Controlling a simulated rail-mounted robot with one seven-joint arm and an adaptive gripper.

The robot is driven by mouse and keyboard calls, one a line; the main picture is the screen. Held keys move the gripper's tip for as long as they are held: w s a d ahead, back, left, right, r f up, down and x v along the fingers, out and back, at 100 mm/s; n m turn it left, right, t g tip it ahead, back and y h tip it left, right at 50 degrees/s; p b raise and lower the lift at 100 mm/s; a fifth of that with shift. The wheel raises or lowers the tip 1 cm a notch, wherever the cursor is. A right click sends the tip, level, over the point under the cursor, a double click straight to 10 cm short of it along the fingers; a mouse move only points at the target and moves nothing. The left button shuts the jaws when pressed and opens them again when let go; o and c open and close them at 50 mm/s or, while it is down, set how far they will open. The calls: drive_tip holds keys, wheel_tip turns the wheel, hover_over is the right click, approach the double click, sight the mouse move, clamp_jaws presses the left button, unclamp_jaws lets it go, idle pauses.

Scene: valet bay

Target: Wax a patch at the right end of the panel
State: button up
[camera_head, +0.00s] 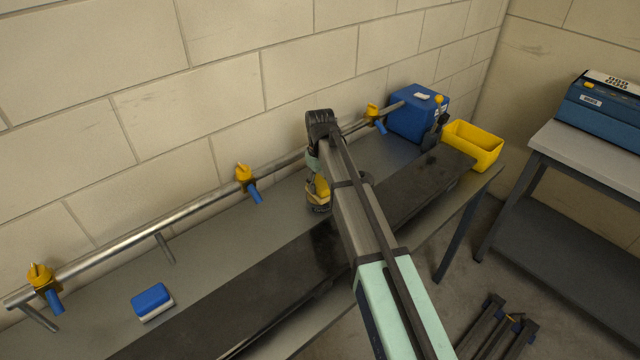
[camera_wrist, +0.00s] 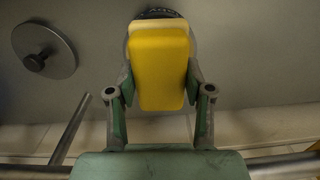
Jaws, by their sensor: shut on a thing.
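The dark panel (camera_head: 285,270) lies along the bench, its right end (camera_head: 450,158) near the yellow bin. My gripper (camera_wrist: 160,82) is shut on a yellow applicator block (camera_wrist: 160,65) with a paler far edge. The block also shows under my wrist in the head view (camera_head: 321,188), near the panel's back edge. A dark round tin (camera_wrist: 158,13) with lettering is partly hidden behind the block's far end; I cannot tell whether they touch. A grey disc with a knob (camera_wrist: 44,50) lies left in the wrist view. My arm hides part of the panel.
A metal rail (camera_head: 190,209) with yellow-and-blue taps runs along the wall behind the bench. A blue-and-white block (camera_head: 152,301) sits at the left. A blue box (camera_head: 412,115) and the yellow bin (camera_head: 474,146) stand at the right end. A side table (camera_head: 590,150) stands beyond.

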sight(320, 182)
drive_tip(key=shift+r+p, duration=1.7)
drive_tip(key=shift+r, duration=1.5)
